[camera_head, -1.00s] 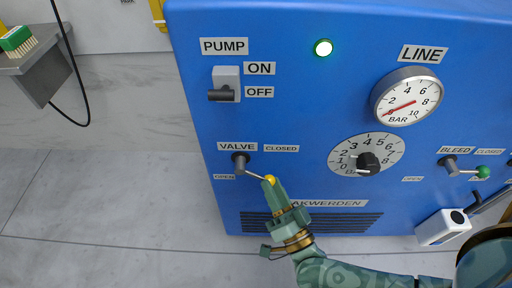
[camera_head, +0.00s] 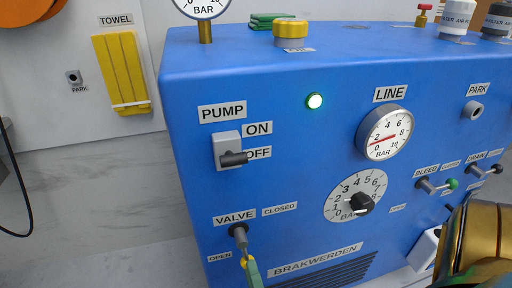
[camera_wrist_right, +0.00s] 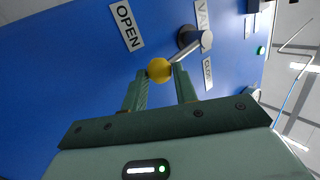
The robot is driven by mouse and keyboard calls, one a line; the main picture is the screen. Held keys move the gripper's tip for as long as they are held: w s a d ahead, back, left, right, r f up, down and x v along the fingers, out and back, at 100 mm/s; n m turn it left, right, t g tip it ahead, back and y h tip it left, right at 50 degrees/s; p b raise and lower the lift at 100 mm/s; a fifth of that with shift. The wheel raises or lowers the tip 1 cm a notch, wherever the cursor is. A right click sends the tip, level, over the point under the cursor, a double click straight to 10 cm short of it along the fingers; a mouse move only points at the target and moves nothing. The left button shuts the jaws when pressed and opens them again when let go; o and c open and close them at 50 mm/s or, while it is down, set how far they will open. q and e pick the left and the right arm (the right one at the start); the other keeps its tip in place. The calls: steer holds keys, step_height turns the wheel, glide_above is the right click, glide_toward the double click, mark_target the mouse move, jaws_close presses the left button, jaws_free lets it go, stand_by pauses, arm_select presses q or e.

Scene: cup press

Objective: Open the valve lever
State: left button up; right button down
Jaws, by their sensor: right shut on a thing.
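The valve lever (camera_head: 241,244) is a short grey arm on a dark pivot on the blue panel, with a yellow knob at its end. It points nearly straight down in the head view, close to the OPEN label (camera_head: 220,256) and away from the CLOSED label (camera_head: 280,209). In the wrist view the yellow knob (camera_wrist_right: 159,70) sits between the fingertips of my right gripper (camera_wrist_right: 160,76), which is shut on it. The right gripper (camera_head: 249,266) shows only partly at the bottom of the head view. My left gripper is out of view.
The pump switch (camera_head: 228,150) is above the valve, its handle beside OFF. A green lamp (camera_head: 314,101) is lit. The line gauge (camera_head: 384,133), a dial (camera_head: 357,198) and a green-tipped bleed lever (camera_head: 437,184) are to the right. A yellow towel (camera_head: 121,70) hangs at left.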

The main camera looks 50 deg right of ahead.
steer(key=shift+w+r+m+g+h, duration=0.25)
steer(key=shift+w+m+g+h, duration=0.1)
steer(key=shift+m+h, duration=0.3)
steer(key=c, duration=1.1)
jaws_free()
steer(key=shift+f, duration=0.1)
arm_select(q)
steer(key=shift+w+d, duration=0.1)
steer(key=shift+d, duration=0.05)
arm_select(e)
steer(key=shift+a, duration=0.1)
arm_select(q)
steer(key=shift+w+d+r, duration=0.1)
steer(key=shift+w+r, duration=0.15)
arm_select(e)
steer(key=v, duration=1.6)
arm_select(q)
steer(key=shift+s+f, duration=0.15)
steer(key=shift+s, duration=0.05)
arm_select(e)
steer(key=shift+s+f, duration=0.15)
